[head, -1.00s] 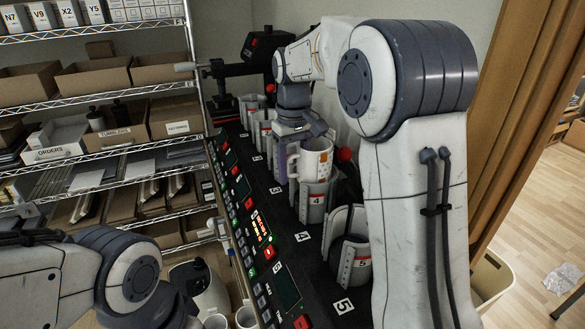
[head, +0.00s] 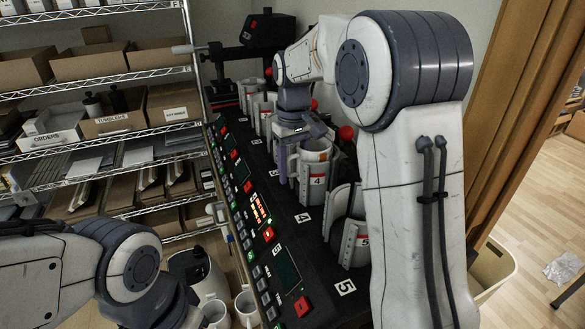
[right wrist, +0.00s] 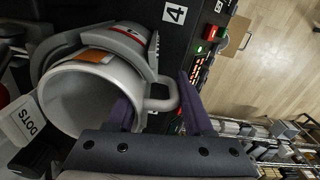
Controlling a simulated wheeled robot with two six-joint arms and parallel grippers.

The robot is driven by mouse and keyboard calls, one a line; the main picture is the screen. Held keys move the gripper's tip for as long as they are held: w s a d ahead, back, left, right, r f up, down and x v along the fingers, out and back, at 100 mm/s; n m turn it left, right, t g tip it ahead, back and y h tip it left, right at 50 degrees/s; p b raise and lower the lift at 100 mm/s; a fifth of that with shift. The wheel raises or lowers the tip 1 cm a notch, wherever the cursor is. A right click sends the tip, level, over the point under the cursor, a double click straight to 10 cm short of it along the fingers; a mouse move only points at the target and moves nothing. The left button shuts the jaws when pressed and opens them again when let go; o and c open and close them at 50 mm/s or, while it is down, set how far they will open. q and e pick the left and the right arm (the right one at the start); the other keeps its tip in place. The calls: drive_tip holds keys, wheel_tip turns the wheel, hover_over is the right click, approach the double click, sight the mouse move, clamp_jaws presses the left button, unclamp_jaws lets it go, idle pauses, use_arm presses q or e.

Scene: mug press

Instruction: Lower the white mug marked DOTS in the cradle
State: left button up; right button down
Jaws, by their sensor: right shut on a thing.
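The white mug (head: 318,155) with orange patches sits down inside cradle 4 (head: 314,184); only its upper part shows above the cradle in the head view. In the right wrist view the mug (right wrist: 80,98) is seen from above, open mouth up, its handle between my fingers. A white label reading DOTS (right wrist: 30,120) shows beside it. My right gripper (right wrist: 160,100) is shut on the mug at its handle side; in the head view it is partly hidden by the arm and the mug. My left gripper is out of view; only the left arm shows at lower left.
Cradle 5 (head: 354,244) stands nearer, partly behind my right arm. Other cradles (head: 264,112) line the black press beyond. Control panels with red buttons (head: 268,234) run along its left side. White mugs (head: 246,303) stand at the bottom. Wire shelving (head: 110,140) fills the left.

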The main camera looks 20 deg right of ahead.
drive_tip(key=shift+c, duration=1)
unclamp_jaws()
wheel_tip(320, 180, up, 9)
drive_tip(key=shift+r+b, duration=0.15)
drive_tip(key=shift+b, duration=0.3)
drive_tip(key=shift+r, duration=0.6)
drive_tip(key=shift+a, duration=0.1)
